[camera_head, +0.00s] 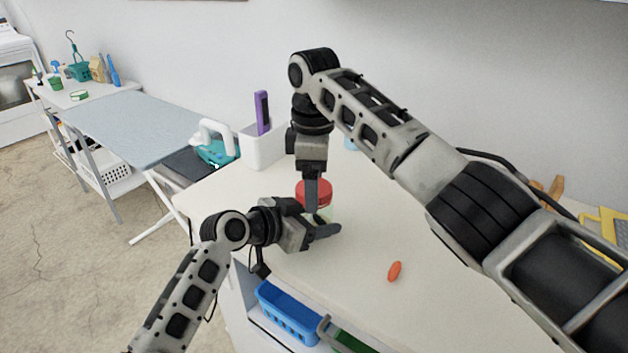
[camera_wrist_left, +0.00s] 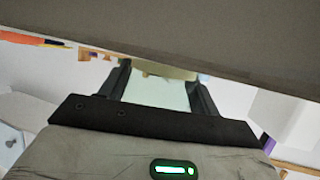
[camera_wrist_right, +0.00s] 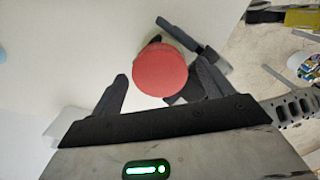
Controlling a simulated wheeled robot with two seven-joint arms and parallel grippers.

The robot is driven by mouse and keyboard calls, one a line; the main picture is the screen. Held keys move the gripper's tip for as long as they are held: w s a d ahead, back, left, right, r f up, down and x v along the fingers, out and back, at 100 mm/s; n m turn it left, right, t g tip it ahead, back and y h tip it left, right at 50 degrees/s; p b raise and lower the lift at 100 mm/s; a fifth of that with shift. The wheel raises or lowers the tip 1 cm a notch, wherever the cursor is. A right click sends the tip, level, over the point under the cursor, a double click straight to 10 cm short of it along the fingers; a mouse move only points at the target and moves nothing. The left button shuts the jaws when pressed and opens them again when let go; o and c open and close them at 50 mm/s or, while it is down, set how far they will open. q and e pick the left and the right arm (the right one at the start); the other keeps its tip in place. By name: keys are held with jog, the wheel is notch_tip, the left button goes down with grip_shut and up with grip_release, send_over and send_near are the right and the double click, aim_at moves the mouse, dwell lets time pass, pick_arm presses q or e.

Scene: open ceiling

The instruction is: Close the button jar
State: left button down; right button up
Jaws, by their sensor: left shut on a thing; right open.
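The button jar (camera_head: 326,212) stands upright on the pale tabletop, a clear body with a red lid (camera_head: 314,187) at its top. My left gripper (camera_head: 319,222) is shut on the jar body from the side; in the left wrist view the pale jar (camera_wrist_left: 158,94) fills the space between its fingers. My right gripper (camera_head: 312,202) points down over the jar, open. In the right wrist view the round red lid (camera_wrist_right: 160,74) lies between its spread fingers, with the left gripper's fingers beneath. I cannot tell whether the lid is seated on the jar.
An orange oval object (camera_head: 394,271) lies on the table in front. A white box (camera_head: 262,148) with a purple item and a teal iron (camera_head: 215,150) stand behind left. A blue basket (camera_head: 288,313) is below the front edge. The table's middle right is clear.

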notch_tip(320, 180, up, 4)
jog(key=shift+r, duration=0.15)
jog(key=shift+c, duration=0.2)
jog(key=r+n, duration=0.2)
jog(key=n, duration=0.1)
jog(key=shift+a+n, duration=0.15)
jog(key=shift+n, duration=0.15)
jog(key=n, duration=0.2)
jog(key=r+n, duration=0.1)
jog(key=shift+r+n, duration=0.25)
jog(key=shift+n, duration=0.15)
jog(key=shift+f, duration=0.1)
jog(key=shift+f, duration=3.9)
